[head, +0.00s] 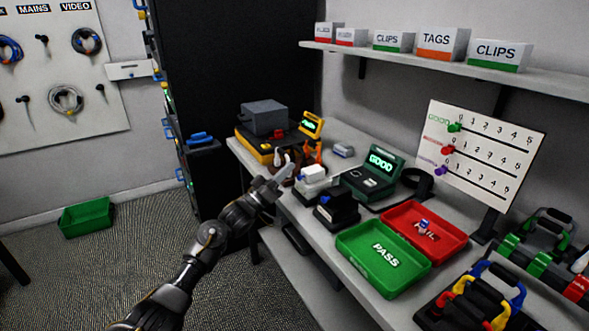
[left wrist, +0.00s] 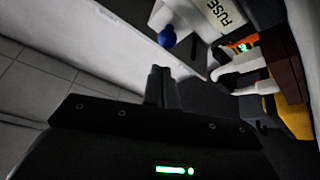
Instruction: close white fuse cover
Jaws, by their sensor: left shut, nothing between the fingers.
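The white fuse unit (head: 314,174) sits on the bench, left of the grey-green tester. In the left wrist view, a white part marked FUSE (left wrist: 226,14) shows at the top, with a blue knob (left wrist: 167,38) to its left. I cannot tell how far the cover stands open. My left gripper (head: 275,183) is at the bench's front edge, just left of the fuse unit. In the left wrist view its fingers (left wrist: 161,86) are together, empty and apart from the FUSE part. My right gripper is not in view.
A brown holder with white-tipped items (head: 281,160) stands just behind my left gripper. A black block (head: 337,210) is right of the fuse unit. The tester (head: 372,179) reads GOOD. Green PASS (head: 350,262) and red FAIL (head: 455,246) trays lie farther right.

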